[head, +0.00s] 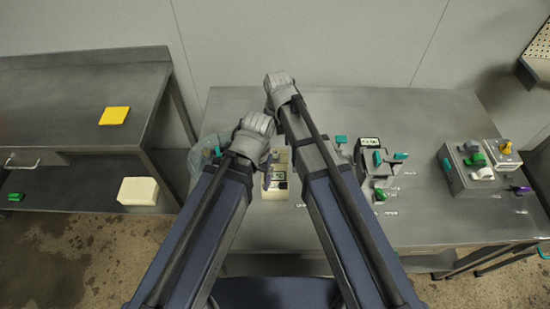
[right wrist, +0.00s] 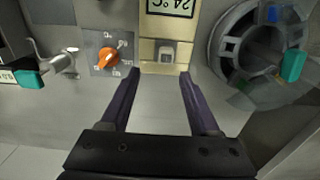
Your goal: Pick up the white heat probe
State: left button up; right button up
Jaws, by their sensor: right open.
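I cannot pick out a white heat probe for certain. The nearest match is a cream unit with a dark "24 °C" display, upside down at the top of the right wrist view (right wrist: 162,42). A small pale square piece (right wrist: 166,54) sits below its display. My right gripper (right wrist: 159,76) is open and empty, its purple fingers spread towards the unit's end. In the head view the cream unit (head: 276,193) lies between my forearms, partly hidden. A purple finger shows at its left side. My left gripper's fingers are hidden.
A round chamber (right wrist: 226,50) and an orange knob (right wrist: 108,57) flank the cream unit. Several coloured levers and boxes stand on the bench's right. A yellow pad (head: 114,115) and a cream block (head: 138,191) are on the left table and its shelf.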

aim_at(275, 152)
jog(key=shift+f, duration=0.45)
jog(key=f+b, duration=0.1)
jog(key=s+f+b, duration=0.1)
jog(key=f+b, duration=0.2)
jog(key=shift+s+a+f+b, duration=0.15)
jog(key=shift+a+f+b, duration=0.1)
jog(key=shift+a+b, duration=0.15)
jog(key=shift+f, duration=0.3)
jog(key=shift+r, duration=0.1)
grip_shut()
